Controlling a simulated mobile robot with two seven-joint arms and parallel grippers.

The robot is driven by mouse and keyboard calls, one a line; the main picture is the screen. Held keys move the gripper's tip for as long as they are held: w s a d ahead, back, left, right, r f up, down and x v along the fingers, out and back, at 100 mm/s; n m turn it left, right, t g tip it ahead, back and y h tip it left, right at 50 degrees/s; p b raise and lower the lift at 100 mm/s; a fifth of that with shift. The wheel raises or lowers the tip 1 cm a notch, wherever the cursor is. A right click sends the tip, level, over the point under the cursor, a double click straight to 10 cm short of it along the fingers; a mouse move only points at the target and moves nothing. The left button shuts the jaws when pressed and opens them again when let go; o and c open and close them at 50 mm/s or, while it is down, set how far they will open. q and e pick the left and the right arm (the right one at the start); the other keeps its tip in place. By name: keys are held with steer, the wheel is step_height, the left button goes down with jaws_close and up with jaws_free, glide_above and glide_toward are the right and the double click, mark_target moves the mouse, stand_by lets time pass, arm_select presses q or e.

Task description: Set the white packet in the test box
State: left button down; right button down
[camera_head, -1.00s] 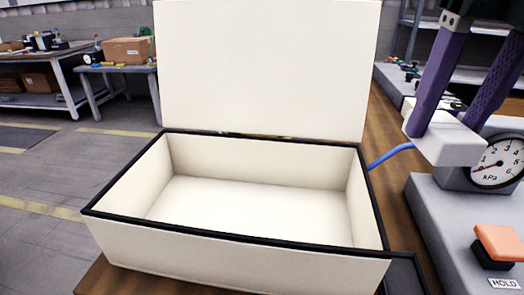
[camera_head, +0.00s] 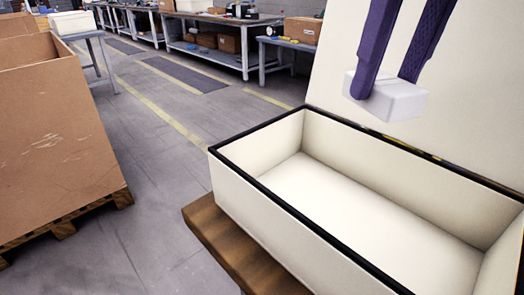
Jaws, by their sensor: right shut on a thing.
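The white packet (camera_head: 398,100) is a small white block held in the air in the upper right of the head view. My right gripper (camera_head: 388,88) has purple fingers pointing down and is shut on the packet, one finger on each side. The test box (camera_head: 262,215) is cream with a black rim and stands open below the packet. Its tall lid (camera_head: 332,65) stands up at the back, behind the packet. The visible box floor is empty. My left gripper is not in view.
The box stands on a wooden table (camera_head: 225,245), whose left edge shows. A big cardboard carton (camera_head: 60,140) on a pallet stands on the floor at the left. Workbenches (camera_head: 210,50) with boxes line the back. Open floor lies between.

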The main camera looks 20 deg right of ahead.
steer(key=shift+a+f, duration=0.1)
steer(key=shift+f, duration=0.25)
step_height(320, 180, down, 19)
steer(key=b, duration=0.5)
steer(key=shift+f, duration=0.2)
steer(key=shift+w, duration=0.1)
steer(key=shift+c, duration=1.3)
jaws_free()
step_height(320, 180, up, 12)
steer(key=s+p, duration=0.1)
steer(key=p, duration=0.2)
steer(key=shift+s, duration=0.4)
